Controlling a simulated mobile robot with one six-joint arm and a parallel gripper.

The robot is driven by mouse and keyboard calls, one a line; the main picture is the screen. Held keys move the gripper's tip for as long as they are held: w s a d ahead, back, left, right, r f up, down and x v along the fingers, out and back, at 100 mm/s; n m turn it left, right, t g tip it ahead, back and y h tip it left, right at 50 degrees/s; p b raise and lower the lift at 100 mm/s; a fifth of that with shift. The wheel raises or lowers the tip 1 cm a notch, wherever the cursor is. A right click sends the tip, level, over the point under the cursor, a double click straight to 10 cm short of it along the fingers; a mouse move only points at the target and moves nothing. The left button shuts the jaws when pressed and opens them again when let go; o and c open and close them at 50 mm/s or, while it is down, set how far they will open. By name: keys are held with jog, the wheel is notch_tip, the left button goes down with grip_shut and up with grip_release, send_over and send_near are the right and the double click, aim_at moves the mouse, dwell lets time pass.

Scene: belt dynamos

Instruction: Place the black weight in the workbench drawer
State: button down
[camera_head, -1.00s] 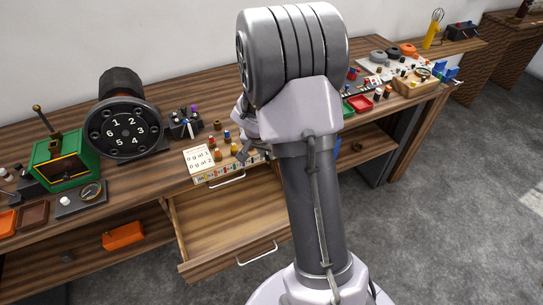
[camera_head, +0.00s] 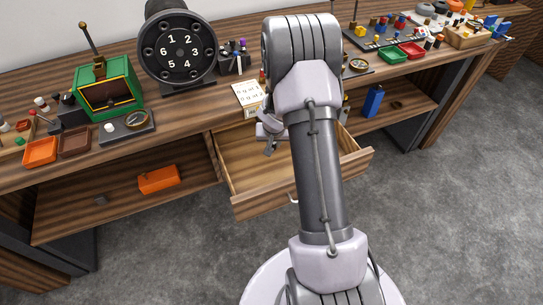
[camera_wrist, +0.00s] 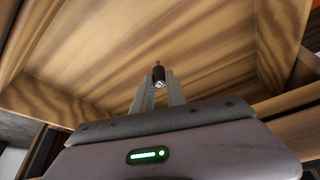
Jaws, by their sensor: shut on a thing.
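The workbench drawer (camera_head: 258,203) is pulled open below the bench top, and its visible inside is bare wood. In the wrist view the drawer's wooden floor (camera_wrist: 120,45) fills most of the picture. My gripper (camera_wrist: 160,88) is shut on the small black weight (camera_wrist: 158,73), which shows between the fingertips over the drawer. I cannot tell how high it is above the drawer floor. In the head view my gripper (camera_head: 269,145) is at the drawer's back left, and the weight is too small to make out.
The bench top holds a numbered black dial (camera_head: 178,50), a green box (camera_head: 108,95) and a white card (camera_head: 247,92) above the drawer. An orange box (camera_head: 158,180) and a blue object (camera_head: 373,101) sit on the lower shelf. The drawer's side walls and front bound the space.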

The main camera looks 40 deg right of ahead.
notch_tip(320, 180, down, 4)
jog(key=shift+f+b, duration=0.2)
jog(key=shift+b, duration=0.7)
jog(key=w+d+r+p, duration=0.1)
jog(key=p, duration=0.2)
jog(key=w+d+r+p, duration=0.1)
jog(key=w+p, duration=0.1)
jog(key=p, duration=0.2)
jog(key=shift+w+d, duration=0.1)
notch_tip(320, 180, down, 2)
jog(key=shift+f+b, duration=0.2)
jog(key=shift+b, duration=0.85)
jog(key=shift+f, duration=0.1)
jog(key=c, duration=1.3)
grip_release()
jog(key=shift+c, duration=0.2)
